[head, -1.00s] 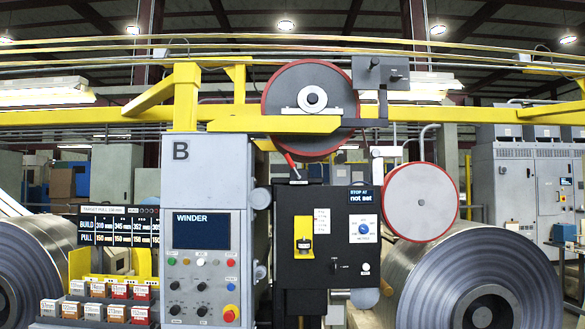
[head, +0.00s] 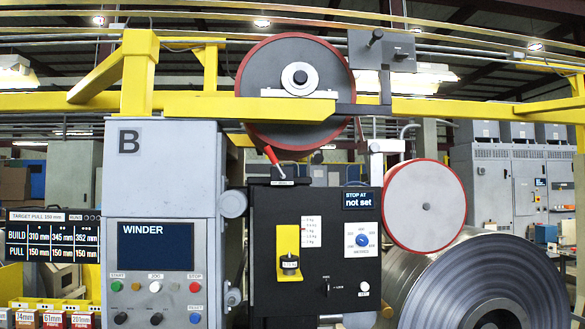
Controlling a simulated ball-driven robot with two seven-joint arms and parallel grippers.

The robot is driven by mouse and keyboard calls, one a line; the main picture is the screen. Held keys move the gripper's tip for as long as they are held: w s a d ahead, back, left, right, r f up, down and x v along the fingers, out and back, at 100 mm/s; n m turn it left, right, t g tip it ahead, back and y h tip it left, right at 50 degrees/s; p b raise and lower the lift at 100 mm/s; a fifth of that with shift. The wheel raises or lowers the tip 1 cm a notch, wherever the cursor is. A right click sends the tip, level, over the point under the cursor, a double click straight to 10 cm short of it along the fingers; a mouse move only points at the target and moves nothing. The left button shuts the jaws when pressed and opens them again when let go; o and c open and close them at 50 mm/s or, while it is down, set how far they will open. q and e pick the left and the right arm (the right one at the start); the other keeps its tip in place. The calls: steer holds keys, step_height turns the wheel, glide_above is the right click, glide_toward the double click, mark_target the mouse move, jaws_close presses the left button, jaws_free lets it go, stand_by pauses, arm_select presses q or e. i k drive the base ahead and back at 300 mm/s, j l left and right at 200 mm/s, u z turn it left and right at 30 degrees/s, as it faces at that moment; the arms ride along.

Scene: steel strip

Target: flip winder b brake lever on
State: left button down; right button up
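The grey winder B cabinet (head: 162,190) stands left of centre, with a letter B and a dark WINDER screen (head: 155,246). To its right is a black control box (head: 315,246). A lever with a red handle (head: 271,156) rises from a small dark base (head: 285,175) on top of this box and tilts up to the left. The label on its base is too small to read. I cannot tell for certain that this is the brake lever. Neither of my grippers is in view.
A large red-rimmed disc (head: 268,84) and a yellow beam (head: 400,106) hang above the lever. A smaller red-rimmed disc (head: 405,205) is right of the box, above a steel coil (head: 490,285). Storage bins (head: 50,320) are at the lower left.

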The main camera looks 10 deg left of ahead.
mark_target(272, 156)
steer(key=i+j+z, duration=0.3)
steer(key=i+j, duration=0.25)
steer(key=i+j+z, duration=0.35)
steer(key=i+j, duration=0.3)
